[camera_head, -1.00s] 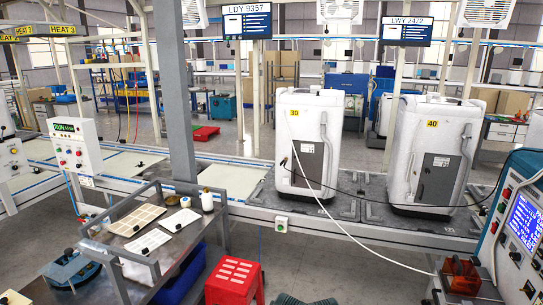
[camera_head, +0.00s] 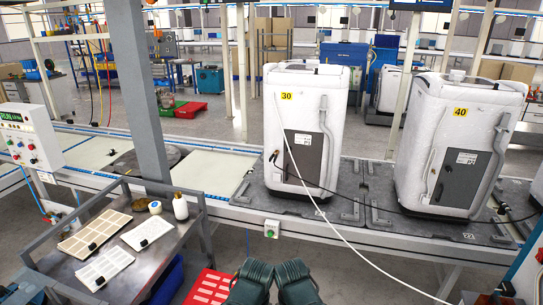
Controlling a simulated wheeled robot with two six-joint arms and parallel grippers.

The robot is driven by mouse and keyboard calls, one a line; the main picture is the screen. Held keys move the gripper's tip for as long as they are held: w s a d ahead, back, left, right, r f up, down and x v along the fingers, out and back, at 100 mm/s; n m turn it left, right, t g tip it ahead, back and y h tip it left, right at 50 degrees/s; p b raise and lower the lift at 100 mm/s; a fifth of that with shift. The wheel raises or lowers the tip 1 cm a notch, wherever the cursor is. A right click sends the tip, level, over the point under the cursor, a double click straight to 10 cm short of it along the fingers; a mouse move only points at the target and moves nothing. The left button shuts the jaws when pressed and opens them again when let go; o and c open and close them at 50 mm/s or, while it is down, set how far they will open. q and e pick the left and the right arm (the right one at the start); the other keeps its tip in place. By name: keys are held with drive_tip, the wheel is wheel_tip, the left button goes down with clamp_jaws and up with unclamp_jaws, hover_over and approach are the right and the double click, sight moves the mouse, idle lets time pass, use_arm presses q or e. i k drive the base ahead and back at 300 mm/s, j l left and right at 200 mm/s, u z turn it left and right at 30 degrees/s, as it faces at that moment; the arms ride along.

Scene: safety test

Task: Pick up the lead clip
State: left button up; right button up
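A small black clip-like piece (camera_head: 273,158) sits at the left front edge of the white machine marked 30 (camera_head: 308,92), at the end of a thin black lead (camera_head: 372,202). It looks like the lead clip, but is too small to make out clearly. The lead runs right, past the front of the white machine marked 40 (camera_head: 440,115). Two dark green rounded parts, apparently of my own arms, show at the bottom edge, well below the clip. No gripper fingers show.
A white cable (camera_head: 345,240) hangs from machine 30 across the conveyor (camera_head: 350,228) toward the bottom right. A metal cart (camera_head: 150,252) with trays and bottles stands at left, near a grey post (camera_head: 140,90).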

sight(274, 155)
drive_tip(key=z, duration=1.8)
drive_tip(key=i+j+u, duration=0.1)
drive_tip(key=u, duration=0.75)
drive_tip(key=i+u, duration=0.35)
drive_tip(key=i+l+u, duration=0.2)
drive_tip(key=u, duration=0.15)
drive_tip(key=i+l+u, duration=0.5)
drive_tip(key=i+l, duration=1)
